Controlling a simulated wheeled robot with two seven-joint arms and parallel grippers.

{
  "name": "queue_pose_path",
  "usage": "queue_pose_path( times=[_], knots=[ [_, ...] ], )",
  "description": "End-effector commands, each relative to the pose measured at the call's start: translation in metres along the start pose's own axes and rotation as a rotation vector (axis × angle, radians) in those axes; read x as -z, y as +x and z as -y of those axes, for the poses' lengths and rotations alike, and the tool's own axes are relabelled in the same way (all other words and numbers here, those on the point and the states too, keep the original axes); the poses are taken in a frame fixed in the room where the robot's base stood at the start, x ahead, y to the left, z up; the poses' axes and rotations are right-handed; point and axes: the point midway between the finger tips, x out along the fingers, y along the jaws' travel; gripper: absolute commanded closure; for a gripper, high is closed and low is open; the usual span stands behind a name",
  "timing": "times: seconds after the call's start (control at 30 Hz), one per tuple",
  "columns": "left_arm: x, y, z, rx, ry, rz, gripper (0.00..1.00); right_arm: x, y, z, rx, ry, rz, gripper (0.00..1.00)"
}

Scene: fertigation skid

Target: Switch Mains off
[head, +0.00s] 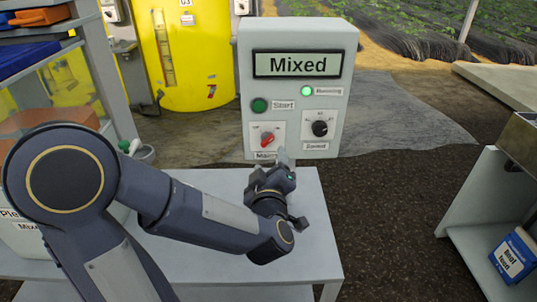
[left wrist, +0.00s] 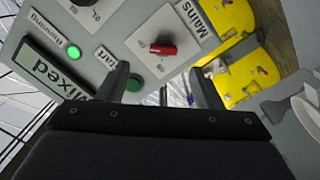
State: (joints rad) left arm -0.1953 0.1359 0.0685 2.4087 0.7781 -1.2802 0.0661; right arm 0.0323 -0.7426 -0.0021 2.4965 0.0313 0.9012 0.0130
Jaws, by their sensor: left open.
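The Mains switch is a red rotary knob (head: 267,139) on a white plate at the lower left of the grey control box (head: 246,70). Its handle sits tilted; the position marks are too small to read in the head view. In the left wrist view the red knob (left wrist: 163,49) shows just beyond the fingers, with the Mains label (left wrist: 189,20) beside it. My left gripper (head: 284,174) is open and empty, in front of and below the knob, apart from it. It partly covers the Mains label in the head view. My right gripper is not in view.
The box also has a "Mixed" display (head: 298,65), a lit green Running lamp (head: 307,91), a green Start button (head: 260,105) and a black selector (head: 320,128). A grey table (head: 310,245) lies below my left arm. A yellow tank (head: 205,60) stands behind at left.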

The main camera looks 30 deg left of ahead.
Motion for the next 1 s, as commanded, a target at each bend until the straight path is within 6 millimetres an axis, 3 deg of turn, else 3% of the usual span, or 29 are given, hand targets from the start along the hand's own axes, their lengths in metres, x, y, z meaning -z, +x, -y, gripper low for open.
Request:
queue_pose_path(
  times=[0.17,0.6,1.0],
  knots=[
    [0.002,0.007,0.005,0.017,0.005,-0.054,0.4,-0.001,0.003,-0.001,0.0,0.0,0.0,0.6],
    [0.006,0.07,0.006,0.016,0.005,-0.053,0.4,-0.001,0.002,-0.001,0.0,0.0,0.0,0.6],
    [0.006,0.078,0.006,0.014,0.006,-0.051,0.41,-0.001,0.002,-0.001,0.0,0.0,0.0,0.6]
  ],
)
